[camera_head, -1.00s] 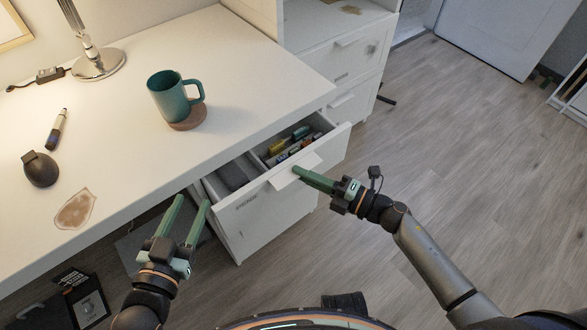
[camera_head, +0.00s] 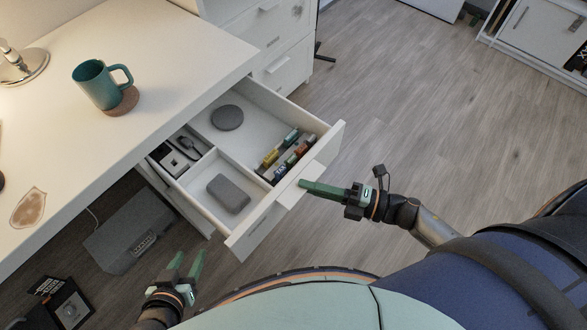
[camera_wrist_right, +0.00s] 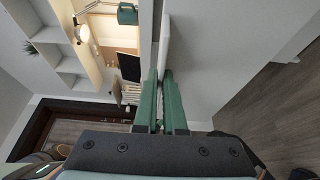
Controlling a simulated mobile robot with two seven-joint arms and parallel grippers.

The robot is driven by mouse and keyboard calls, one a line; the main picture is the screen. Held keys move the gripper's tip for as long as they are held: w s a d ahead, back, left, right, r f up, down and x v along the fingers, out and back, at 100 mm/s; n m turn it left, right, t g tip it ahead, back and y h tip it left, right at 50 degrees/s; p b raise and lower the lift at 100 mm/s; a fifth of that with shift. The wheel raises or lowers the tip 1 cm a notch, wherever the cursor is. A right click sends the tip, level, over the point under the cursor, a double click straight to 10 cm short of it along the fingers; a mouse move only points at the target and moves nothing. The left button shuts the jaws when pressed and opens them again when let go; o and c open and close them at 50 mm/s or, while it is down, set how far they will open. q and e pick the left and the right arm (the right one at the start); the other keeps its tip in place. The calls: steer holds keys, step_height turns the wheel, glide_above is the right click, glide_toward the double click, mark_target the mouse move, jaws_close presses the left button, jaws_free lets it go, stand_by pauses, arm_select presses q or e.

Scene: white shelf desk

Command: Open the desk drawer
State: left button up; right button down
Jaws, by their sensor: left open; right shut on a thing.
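The desk drawer (camera_head: 203,212) is pulled well out from under the white desk (camera_head: 170,80) in the head view, with its compartments showing. My right gripper (camera_head: 302,186) is at the drawer's front, shut on its white handle (camera_head: 291,197). In the right wrist view, the green fingers of the right gripper (camera_wrist_right: 162,75) are close together against a white edge; the exact grip is hard to see. My left gripper (camera_head: 187,256) is open and empty, low in front of the desk and apart from the drawer.
The drawer holds a grey box (camera_head: 228,193), a dark round object (camera_head: 227,117) and several small coloured items (camera_head: 285,155). A teal mug (camera_head: 98,85) stands on a brown coaster (camera_head: 124,103) on the desk. A grey box (camera_head: 130,235) lies under the desk.

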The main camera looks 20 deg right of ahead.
steer(key=shift+s+d, duration=0.4)
steer(key=shift+s, duration=0.2)
steer(key=shift+s+d, duration=0.35)
steer(key=shift+s, duration=0.25)
steer(key=c, duration=1.3)
jaws_free()
steer(key=v, duration=1.2)
steer(key=shift+s+d, duration=0.15)
steer(key=shift+s, duration=0.1)
